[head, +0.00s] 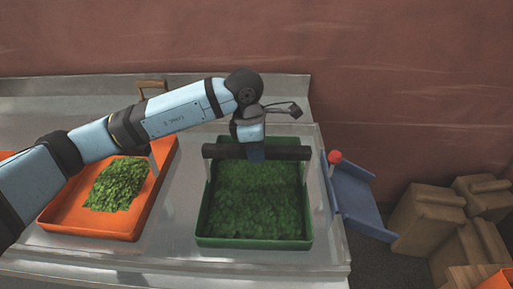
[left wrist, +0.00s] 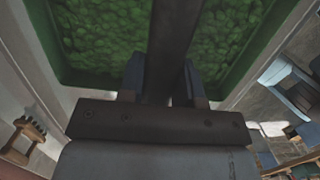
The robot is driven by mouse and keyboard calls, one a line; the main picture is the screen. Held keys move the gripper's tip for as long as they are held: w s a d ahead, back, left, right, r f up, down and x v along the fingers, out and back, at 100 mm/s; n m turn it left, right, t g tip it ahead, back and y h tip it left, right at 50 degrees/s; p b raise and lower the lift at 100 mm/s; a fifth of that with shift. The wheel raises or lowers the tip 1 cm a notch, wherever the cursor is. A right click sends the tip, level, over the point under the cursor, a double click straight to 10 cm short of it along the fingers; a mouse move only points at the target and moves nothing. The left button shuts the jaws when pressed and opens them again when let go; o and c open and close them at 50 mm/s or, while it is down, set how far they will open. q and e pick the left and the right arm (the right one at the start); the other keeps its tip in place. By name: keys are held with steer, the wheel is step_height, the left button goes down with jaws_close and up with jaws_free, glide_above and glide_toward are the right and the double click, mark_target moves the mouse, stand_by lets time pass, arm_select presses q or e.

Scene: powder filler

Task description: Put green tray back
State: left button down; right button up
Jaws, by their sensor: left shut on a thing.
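The green tray (head: 254,243) is filled with green leafy or granular material and is at the right part of the metal counter. In the left wrist view the gripper (left wrist: 165,85) has one finger on each side of the dark handle (left wrist: 172,35), with the tray's green contents beyond. I cannot tell whether the tray rests on the counter or hangs slightly above it. My right gripper does not show.
An orange tray (head: 75,222) with green leaves stands left of the green tray. The metal counter (head: 180,245) ends just right of the green tray. A blue chute (head: 358,203) with a red knob (head: 334,157) is beside it. Brown boxes (head: 428,219) are at the right.

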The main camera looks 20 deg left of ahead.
arm_select(q)
steer(key=c, duration=1.2)
jaws_free()
steer(key=shift+f, duration=0.1)
steer(key=shift+c, duration=0.2)
steer(key=o, duration=0.4)
steer(key=shift+o, duration=0.2)
step_height(320, 180, up, 12)
steer(key=a, duration=0.1)
steer(key=shift+s+a, duration=0.3)
